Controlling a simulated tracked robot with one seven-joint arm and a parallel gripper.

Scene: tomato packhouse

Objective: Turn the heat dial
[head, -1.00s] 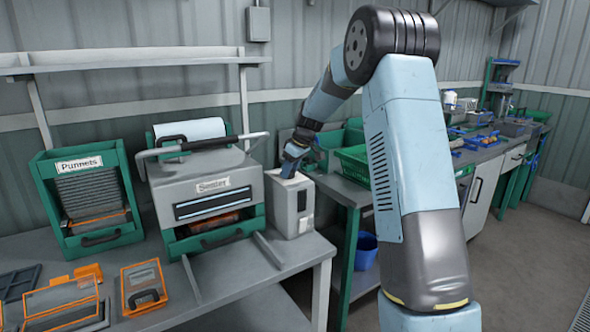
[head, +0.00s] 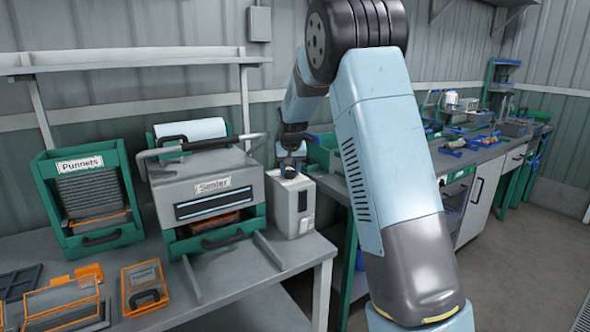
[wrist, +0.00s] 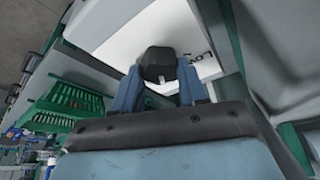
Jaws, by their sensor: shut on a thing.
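The heat dial is a black knob (wrist: 158,64) on the white top of a grey control box (head: 302,214), which stands at the right side of the sealer. In the head view the dial (head: 289,172) shows as a small dark shape under my gripper. My gripper (wrist: 160,82) comes down on the box top, and its two blue fingers are shut on the dial, one on each side. Part of a printed label shows on the box top beside the dial in the wrist view; most of it is hidden. The dial's pointer setting cannot be read.
The sealer (head: 205,192) with its bar handle stands directly left of the box. A green punnet rack (head: 112,172) and orange-edged trays (head: 146,284) are further left on the bench. A side bench (head: 470,150) with tools and a green crate (wrist: 68,101) lies right.

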